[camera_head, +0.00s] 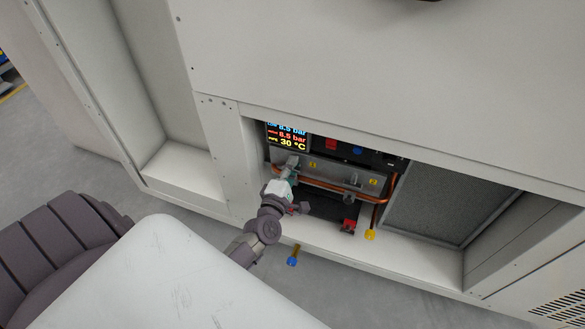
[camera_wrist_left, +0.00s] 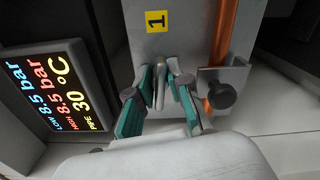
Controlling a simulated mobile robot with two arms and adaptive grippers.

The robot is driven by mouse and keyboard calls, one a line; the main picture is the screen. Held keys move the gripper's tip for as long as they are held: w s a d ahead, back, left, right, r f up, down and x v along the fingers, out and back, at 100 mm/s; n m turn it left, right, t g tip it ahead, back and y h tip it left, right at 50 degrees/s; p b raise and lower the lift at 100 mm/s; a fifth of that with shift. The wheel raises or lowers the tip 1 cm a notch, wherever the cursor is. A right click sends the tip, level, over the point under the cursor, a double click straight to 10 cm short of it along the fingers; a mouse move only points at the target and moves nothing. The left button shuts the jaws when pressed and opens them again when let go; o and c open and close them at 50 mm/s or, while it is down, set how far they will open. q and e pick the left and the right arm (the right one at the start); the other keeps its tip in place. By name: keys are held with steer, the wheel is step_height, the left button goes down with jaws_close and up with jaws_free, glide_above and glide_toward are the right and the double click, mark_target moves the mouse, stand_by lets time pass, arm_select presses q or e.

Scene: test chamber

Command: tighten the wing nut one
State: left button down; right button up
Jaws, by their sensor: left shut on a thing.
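Wing nut one (camera_wrist_left: 160,90) is a grey metal piece on the grey panel, just below the yellow label "1" (camera_wrist_left: 156,21) in the left wrist view. My left gripper (camera_wrist_left: 163,92) has its teal-padded fingers on either side of it and is shut on it. In the head view my left gripper (camera_head: 289,171) reaches into the cabinet opening at the panel's left end, and it hides most of the nut there. My right gripper is not in view.
A display (camera_head: 288,137) reads 8.5 bar, 8.5 bar and 30 °C. A copper pipe (camera_head: 330,186) runs along the panel, and it also shows in the wrist view (camera_wrist_left: 224,35) beside a dark round knob (camera_wrist_left: 222,96). A second yellow label (camera_head: 373,182) is farther right.

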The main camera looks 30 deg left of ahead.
arm_select(q)
steer(key=shift+f+n+b, duration=0.1)
steer(key=shift+n+b, duration=0.25)
steer(key=shift+n, duration=0.95)
steer(key=c, duration=1.3)
jaws_free()
steer(key=shift+s, duration=0.1)
steer(key=v, duration=1.1)
steer(key=shift+s, duration=0.4)
steer(key=shift+d, duration=0.1)
